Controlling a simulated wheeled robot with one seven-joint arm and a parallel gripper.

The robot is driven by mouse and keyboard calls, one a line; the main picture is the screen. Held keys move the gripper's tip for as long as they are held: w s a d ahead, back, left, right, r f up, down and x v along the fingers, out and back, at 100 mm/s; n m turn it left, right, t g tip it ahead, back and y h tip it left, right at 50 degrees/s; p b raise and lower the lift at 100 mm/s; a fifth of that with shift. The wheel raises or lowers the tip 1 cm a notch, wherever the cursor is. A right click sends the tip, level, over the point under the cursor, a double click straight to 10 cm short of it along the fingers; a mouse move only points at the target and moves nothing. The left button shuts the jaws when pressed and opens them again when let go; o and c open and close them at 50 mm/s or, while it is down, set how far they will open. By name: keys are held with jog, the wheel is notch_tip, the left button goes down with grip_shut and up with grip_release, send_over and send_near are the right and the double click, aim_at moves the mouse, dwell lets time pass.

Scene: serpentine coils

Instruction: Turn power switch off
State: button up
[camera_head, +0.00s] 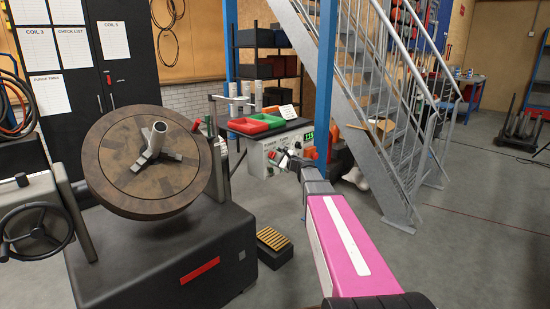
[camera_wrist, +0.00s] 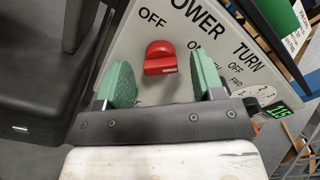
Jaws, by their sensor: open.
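The power switch is a red rotary knob (camera_wrist: 160,58) on a pale panel, under the printed word POWER, with OFF to its upper left and ON to its upper right. Its grip bar lies roughly level in the wrist view. My gripper (camera_wrist: 163,80) is open, with one green fingertip on each side of the knob and a visible gap to both. I cannot tell how far the tips are from the panel. In the head view, my gripper (camera_head: 284,160) is at the front of the white control box (camera_head: 258,158), partly hiding its face.
A lit green display (camera_wrist: 281,111) and a dial marked TURN are right of the knob. Red and green bins (camera_head: 258,123) stand behind the box. A large round turntable (camera_head: 150,185) is to the left. A blue post (camera_head: 325,90) and metal stairs (camera_head: 370,130) are close on the right.

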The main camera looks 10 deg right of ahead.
jog(key=shift+w+a, duration=0.35)
jog(key=shift+w, duration=0.15)
jog(key=c, duration=0.9)
jog(key=shift+c, duration=0.2)
